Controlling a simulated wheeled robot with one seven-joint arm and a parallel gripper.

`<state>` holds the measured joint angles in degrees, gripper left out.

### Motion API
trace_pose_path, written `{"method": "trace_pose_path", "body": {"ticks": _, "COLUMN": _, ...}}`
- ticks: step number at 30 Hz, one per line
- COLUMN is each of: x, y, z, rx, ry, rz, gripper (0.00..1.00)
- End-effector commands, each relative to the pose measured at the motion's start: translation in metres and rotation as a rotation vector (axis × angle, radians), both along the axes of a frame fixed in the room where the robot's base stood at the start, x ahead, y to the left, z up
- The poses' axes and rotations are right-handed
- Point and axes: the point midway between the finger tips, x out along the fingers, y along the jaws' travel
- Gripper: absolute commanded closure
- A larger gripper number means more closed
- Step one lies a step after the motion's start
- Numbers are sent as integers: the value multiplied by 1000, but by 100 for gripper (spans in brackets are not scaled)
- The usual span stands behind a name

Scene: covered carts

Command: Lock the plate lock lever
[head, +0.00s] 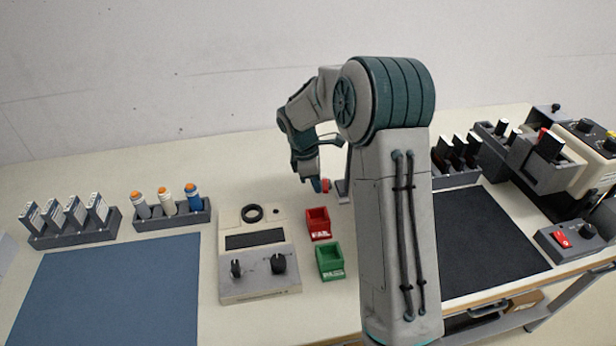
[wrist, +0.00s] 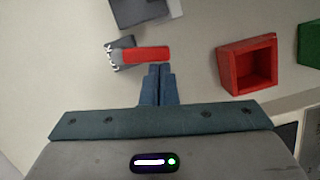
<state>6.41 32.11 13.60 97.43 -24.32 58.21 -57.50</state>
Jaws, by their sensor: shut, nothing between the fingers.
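A red lever handle (wrist: 147,54) lies roughly level in the wrist view, joined at its left end to a small grey base (wrist: 119,52) with pale markings. I take it to be the plate lock lever. The red end also shows small in the head view (head: 326,185), beside my fingers. My gripper (wrist: 160,68) is shut with nothing between its fingers. In the wrist view its fingertips sit just below the right half of the handle. I cannot tell whether they touch it. In the head view my gripper (head: 318,186) is low over the table, its far side hidden.
A red bin (wrist: 247,66) is right of my fingers, also in the head view (head: 318,224), with a green bin (head: 330,262) nearby. A grey stand (head: 343,190) is close to my gripper. A control box (head: 260,288) stands left. The blue mat (head: 120,290) is clear.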

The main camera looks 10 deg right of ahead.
Motion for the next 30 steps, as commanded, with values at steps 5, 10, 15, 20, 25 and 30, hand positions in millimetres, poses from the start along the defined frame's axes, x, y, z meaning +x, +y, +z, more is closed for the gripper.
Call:
{"method": "trace_pose_path", "body": {"ticks": 5, "x": -1, "y": -2, "z": 0, "rx": 0, "ry": 0, "rz": -1, "gripper": 100}}
{"method": "trace_pose_path", "body": {"ticks": 10, "x": -2, "y": -2, "z": 0, "rx": 0, "ry": 0, "rz": -2, "gripper": 100}}
{"method": "trace_pose_path", "body": {"ticks": 15, "x": -2, "y": -2, "z": 0, "rx": 0, "ry": 0, "rz": -2, "gripper": 100}}
{"method": "trace_pose_path", "body": {"ticks": 20, "x": -2, "y": -2, "z": 0, "rx": 0, "ry": 0, "rz": -2, "gripper": 100}}
{"method": "trace_pose_path", "body": {"ticks": 25, "x": 2, "y": -1, "z": 0, "rx": 0, "ry": 0, "rz": -2, "gripper": 100}}
{"method": "trace_pose_path", "body": {"ticks": 30, "x": 9, "y": 0, "z": 1, "rx": 0, "ry": 0, "rz": -2, "gripper": 100}}
